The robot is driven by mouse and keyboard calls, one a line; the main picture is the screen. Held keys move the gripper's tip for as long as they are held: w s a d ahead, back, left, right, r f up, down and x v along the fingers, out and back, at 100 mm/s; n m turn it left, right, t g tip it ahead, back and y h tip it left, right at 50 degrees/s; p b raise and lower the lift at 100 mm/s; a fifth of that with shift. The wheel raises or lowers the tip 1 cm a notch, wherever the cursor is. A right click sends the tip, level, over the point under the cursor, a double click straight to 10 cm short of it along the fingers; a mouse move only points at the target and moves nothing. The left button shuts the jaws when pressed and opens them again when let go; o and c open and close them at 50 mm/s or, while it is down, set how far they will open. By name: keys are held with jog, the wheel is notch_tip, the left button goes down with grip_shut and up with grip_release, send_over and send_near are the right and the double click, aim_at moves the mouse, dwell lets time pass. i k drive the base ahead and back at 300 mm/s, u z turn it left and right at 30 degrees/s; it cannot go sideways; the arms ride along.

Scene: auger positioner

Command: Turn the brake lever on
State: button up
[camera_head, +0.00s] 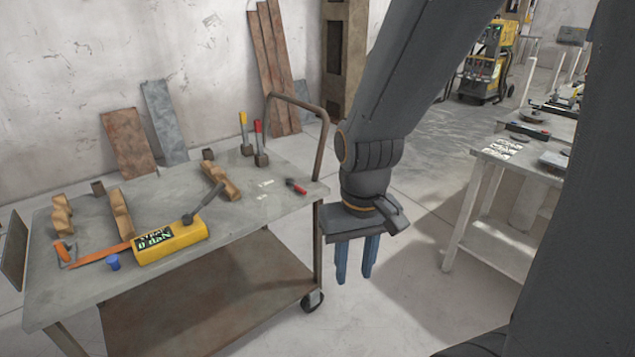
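Two small upright levers stand at the back edge of the cart top, one with a yellow handle (243,119) and one with a red handle (258,127). A yellow box (172,243) with a display reading "STRAP 0 daN" has a grey lever (198,204) tilted up to the right. No label shows which one is the brake lever. My gripper (355,279) points down with two blue fingers apart and nothing between them. It is off the cart's right side, beyond the cart handle, and apart from all levers.
The grey cart (245,205) has a raised brown handle (327,150) at its right end. Wooden blocks (121,212), an orange strap (98,255), a blue cup (113,262) and a small red-handled item (296,187) lie on it. A white table (510,170) stands right; floor between is clear.

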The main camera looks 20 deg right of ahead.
aim_at(288, 181)
jog(key=z, duration=0.35)
jog(key=i, duration=1.15)
jog(key=u, duration=0.5)
